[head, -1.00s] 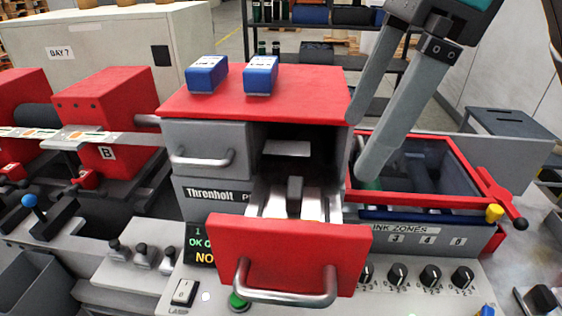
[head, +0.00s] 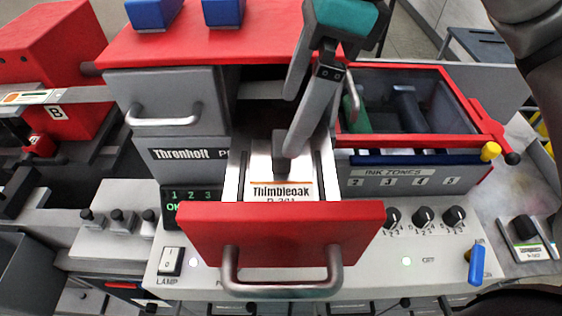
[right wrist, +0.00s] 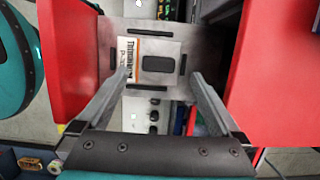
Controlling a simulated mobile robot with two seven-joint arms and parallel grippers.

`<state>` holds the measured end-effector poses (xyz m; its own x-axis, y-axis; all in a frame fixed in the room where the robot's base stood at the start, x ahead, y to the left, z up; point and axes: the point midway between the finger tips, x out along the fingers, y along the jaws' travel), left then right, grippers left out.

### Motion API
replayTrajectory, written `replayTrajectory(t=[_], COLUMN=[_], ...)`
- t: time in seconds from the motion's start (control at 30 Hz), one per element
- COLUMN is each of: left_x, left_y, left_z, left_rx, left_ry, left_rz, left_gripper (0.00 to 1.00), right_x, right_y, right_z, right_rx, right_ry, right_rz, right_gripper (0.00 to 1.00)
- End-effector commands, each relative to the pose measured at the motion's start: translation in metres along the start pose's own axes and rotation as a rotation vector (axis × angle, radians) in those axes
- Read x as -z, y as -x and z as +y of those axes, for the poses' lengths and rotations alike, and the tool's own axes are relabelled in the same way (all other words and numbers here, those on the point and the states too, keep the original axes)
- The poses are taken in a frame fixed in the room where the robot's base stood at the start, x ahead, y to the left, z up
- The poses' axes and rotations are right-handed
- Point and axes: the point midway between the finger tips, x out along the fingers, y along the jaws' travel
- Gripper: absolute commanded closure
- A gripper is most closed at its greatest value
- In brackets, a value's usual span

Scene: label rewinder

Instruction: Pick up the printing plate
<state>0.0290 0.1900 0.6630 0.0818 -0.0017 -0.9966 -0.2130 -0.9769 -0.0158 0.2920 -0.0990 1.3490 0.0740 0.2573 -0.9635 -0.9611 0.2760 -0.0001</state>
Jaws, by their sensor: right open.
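The printing plate (head: 259,168) lies in the open red-fronted drawer (head: 280,225), between dark strips. It is pale metal with a dark upright grip block and a label reading "Thimbleoak" at its front edge. In the right wrist view the plate (right wrist: 170,45) lies below my fingers, its dark block roughly between them in the picture. My right gripper (head: 291,125) is open over the drawer, one finger overlapping the block in the head view. In the right wrist view the gripper (right wrist: 162,80) has a finger on each side of the block; contact cannot be told. My left gripper is not in view.
The red cabinet top (head: 180,45) carries two blue boxes (head: 223,12) behind the drawer. A red-framed ink trough (head: 400,100) stands to the right. Control knobs (head: 424,217) and a blue-handled tool (head: 476,263) lie right of the drawer front. Red walls flank the gripper in the wrist view.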

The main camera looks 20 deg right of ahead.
Motion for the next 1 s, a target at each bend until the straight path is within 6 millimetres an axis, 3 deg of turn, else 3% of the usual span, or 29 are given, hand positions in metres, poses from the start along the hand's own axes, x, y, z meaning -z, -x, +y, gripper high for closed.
replayTrajectory(t=[0.17,0.43,0.73,1.0], left_x=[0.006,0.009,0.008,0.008], left_y=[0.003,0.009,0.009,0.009], left_z=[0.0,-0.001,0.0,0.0], left_rx=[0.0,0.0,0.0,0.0], left_ry=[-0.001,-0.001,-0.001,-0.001], left_rz=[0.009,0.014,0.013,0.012], left_gripper=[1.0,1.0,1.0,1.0], right_x=[0.002,0.004,0.004,0.004], right_y=[-0.012,-0.049,-0.055,-0.055], right_z=[0.001,0.003,0.003,0.003], right_rx=[-0.003,-0.003,0.0,0.0], right_ry=[-0.001,0.0,0.001,0.001], right_rz=[0.003,0.002,0.0,0.0], right_gripper=[0.0,0.0,0.0,0.29])
